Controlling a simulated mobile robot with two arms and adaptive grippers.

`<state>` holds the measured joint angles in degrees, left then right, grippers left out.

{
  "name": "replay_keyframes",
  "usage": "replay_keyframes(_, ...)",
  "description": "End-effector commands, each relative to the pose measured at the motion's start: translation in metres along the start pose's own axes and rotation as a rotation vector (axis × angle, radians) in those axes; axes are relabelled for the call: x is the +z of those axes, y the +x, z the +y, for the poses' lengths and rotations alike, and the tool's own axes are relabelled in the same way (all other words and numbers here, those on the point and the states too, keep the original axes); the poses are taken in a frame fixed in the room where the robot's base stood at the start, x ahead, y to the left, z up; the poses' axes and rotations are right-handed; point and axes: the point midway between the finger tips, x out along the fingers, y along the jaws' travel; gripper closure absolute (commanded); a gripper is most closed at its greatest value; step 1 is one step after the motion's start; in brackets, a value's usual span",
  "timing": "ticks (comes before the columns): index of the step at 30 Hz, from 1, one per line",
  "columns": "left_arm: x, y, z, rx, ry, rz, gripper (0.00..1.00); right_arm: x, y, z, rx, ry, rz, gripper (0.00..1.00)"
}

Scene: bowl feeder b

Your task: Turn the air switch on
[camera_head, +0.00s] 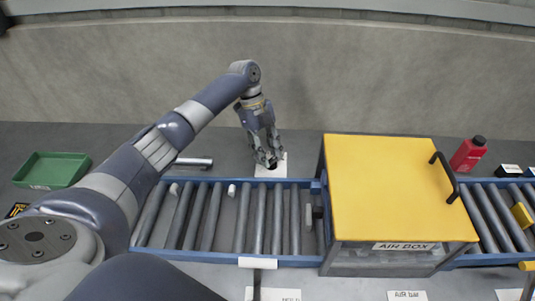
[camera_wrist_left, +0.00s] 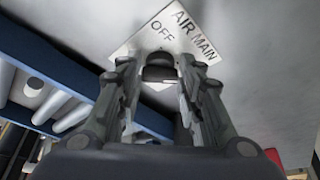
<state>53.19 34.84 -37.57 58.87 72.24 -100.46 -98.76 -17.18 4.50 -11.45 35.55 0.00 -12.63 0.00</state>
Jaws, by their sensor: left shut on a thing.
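The air switch is a dark round knob (camera_wrist_left: 159,72) on a white plate (camera_wrist_left: 143,42) printed "AIR MAIN" and "OFF" in the left wrist view. In the head view the white plate (camera_head: 277,168) lies on the grey surface just behind the roller conveyor, and the knob is mostly hidden by the fingers. My left gripper (camera_head: 268,161) points down over the plate, its fingers on either side of the knob. In the left wrist view the gripper (camera_wrist_left: 160,84) is shut on the knob. My right gripper is not in view.
The roller conveyor (camera_head: 225,259) runs in front of the plate. A yellow-lidded air box (camera_head: 385,185) with a black handle stands to the right. A green tray (camera_head: 52,168) is at far left, a red bottle (camera_head: 467,155) at far right. A wall rises behind.

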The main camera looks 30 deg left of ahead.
Motion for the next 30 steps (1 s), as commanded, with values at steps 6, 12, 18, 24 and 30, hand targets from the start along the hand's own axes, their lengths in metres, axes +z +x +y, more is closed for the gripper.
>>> replay_keyframes(6,0.001,0.0,0.0,0.002,0.007,-0.002,0.9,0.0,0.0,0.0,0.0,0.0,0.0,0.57)
replay_keyframes(12,0.0,0.0,0.0,0.002,0.007,-0.002,0.9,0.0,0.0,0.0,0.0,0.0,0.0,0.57)
replay_keyframes(18,0.0,0.0,0.0,0.002,0.006,-0.002,0.45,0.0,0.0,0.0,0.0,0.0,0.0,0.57)
replay_keyframes(24,0.0,0.0,0.0,0.002,0.005,-0.001,0.45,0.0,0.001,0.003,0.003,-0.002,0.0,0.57)
replay_keyframes(30,0.0,-0.017,-0.001,-0.002,0.005,-0.002,0.45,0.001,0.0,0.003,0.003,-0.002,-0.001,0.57)
